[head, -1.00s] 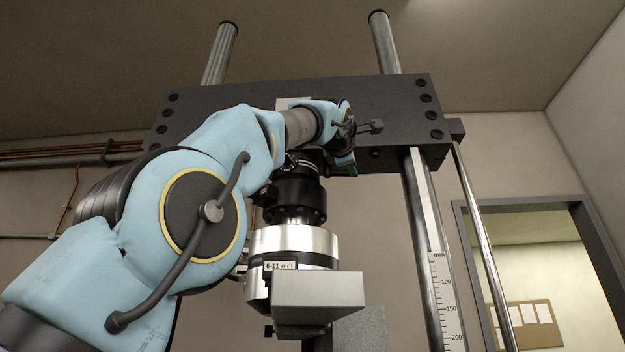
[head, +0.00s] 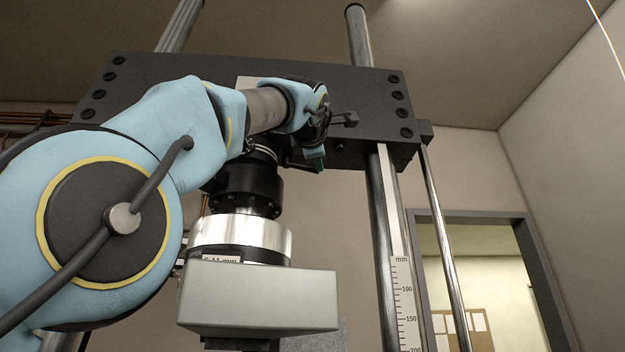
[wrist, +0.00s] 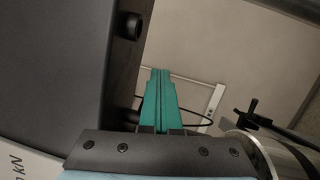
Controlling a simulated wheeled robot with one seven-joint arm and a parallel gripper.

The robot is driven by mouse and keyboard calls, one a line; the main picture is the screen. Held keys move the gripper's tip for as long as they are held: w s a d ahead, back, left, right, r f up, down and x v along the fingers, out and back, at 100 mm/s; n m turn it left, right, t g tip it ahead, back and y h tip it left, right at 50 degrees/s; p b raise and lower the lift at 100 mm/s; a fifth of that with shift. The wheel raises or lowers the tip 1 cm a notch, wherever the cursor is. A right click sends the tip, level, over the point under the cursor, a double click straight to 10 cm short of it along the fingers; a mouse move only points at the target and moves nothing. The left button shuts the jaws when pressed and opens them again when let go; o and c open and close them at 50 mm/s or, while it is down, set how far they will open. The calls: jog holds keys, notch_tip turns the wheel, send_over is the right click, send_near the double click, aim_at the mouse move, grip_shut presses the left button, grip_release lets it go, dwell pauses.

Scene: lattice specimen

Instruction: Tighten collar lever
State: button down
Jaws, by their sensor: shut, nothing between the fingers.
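My gripper (head: 315,163) is in front of the underside of the dark crosshead (head: 350,90) in the head view. Its green fingers are pressed together and empty; they show clearly in the wrist view (wrist: 160,78), beside the dark crosshead face (wrist: 50,70). A black part with a short arm (wrist: 258,120) stands by a shiny round metal part at the right of the wrist view, apart from the fingers. I cannot tell whether it is the collar lever. No collar lever is clearly identifiable in the head view.
A black and silver cylindrical assembly (head: 240,235) hangs below the crosshead, with a grey box (head: 260,300) in front. A steel column (head: 380,230) and a millimetre scale (head: 402,300) stand to the right. A doorway (head: 470,270) is at far right.

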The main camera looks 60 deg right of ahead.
jog(key=b+v, duration=0.6)
jog(key=v, duration=0.4)
jog(key=shift+s+a+b, duration=0.2)
jog(key=shift+a+b, duration=0.15)
